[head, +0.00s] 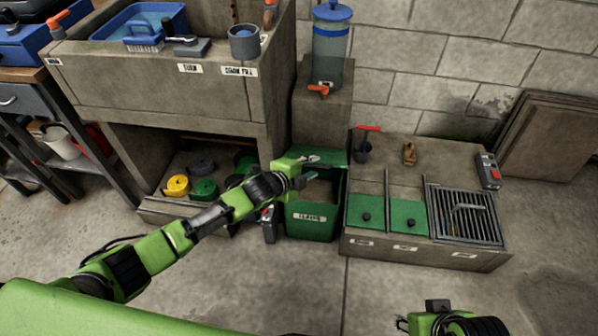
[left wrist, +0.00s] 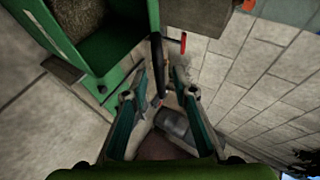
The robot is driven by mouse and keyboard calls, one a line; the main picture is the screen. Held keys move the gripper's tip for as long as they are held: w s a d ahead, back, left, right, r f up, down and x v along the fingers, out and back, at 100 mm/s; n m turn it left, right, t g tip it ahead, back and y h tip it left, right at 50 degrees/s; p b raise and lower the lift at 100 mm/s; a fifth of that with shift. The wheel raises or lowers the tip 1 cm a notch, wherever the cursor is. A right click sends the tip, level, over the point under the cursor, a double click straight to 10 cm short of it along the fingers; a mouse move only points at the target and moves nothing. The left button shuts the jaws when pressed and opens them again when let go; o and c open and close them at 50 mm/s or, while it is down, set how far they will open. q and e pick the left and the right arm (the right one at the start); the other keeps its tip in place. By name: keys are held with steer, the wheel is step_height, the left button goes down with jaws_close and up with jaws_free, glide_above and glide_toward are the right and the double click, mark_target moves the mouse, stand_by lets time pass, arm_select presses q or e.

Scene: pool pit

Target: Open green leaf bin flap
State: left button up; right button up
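The green leaf bin (head: 312,222), with a white label on its front, stands on the floor below the grey pedestal. Its inside shows, and its green flap (head: 330,157) is raised at the back. My left gripper (head: 312,167) is over the bin's upper left part, close to the flap. In the left wrist view the bin (left wrist: 112,45) is at upper left with brown contents. There my left gripper (left wrist: 160,75) has its fingers apart, with a dark bar-like edge between the tips; contact is unclear. My right arm's end (head: 440,318) is cut off at the bottom.
A low concrete bench (head: 425,255) with green covers and a metal grate (head: 465,214) stands right of the bin. A concrete sink unit (head: 165,85) is at left, with coloured coils (head: 204,190) beneath. Floor in front is clear.

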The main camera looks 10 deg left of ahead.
arm_select(q)
steer(key=v, duration=1)
steer(key=shift+s+a+r, duration=0.15)
steer(key=shift+s+r, duration=0.05)
steer(key=shift+s, duration=0.1)
steer(key=shift+o, duration=0.3)
